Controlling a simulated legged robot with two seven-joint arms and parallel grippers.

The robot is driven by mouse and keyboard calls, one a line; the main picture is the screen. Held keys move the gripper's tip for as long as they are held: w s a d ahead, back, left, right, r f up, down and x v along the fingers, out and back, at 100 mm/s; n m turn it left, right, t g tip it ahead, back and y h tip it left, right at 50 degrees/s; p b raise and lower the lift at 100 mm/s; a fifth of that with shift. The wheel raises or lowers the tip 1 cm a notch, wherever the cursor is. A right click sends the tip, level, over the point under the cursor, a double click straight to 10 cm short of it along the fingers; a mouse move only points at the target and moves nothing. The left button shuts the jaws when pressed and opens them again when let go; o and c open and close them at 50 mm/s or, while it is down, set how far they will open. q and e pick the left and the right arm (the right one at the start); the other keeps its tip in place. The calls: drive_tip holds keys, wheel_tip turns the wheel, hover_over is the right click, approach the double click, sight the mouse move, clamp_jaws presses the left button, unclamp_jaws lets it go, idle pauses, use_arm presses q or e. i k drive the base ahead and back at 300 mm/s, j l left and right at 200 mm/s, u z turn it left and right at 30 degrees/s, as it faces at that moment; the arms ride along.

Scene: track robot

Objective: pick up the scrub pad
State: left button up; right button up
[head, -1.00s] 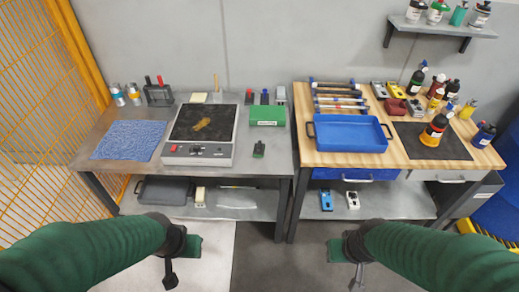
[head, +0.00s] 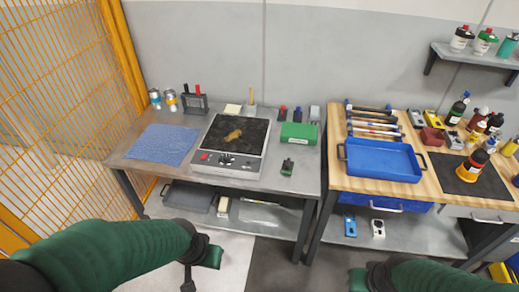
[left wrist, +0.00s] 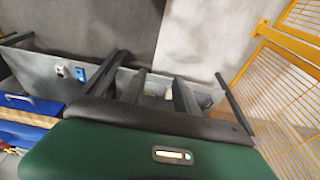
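I cannot tell for sure which thing is the scrub pad. A small dark green and black item (head: 287,167) lies on the grey bench to the right of the hot plate and may be it. My left gripper (head: 188,280) hangs low in front of the bench, apart from both. In the left wrist view its dark fingers (left wrist: 170,85) look spread, with nothing between them. My right wrist (head: 382,277) is at the bottom edge, and its fingers are out of view.
The hot plate (head: 232,164) has a brown patch on top. A blue cloth (head: 163,144) lies left of it, and a green box (head: 299,134) stands behind right. A blue tray (head: 383,160) sits on the wooden bench. A lower shelf (head: 262,215) and orange fence (head: 60,100) are nearby.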

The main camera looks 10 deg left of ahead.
sight(287, 167)
drive_tip(key=i+j+z, duration=0.1)
drive_tip(key=i+z, duration=0.25)
drive_tip(key=i+j+z, duration=0.7)
drive_tip(key=i+l, duration=0.1)
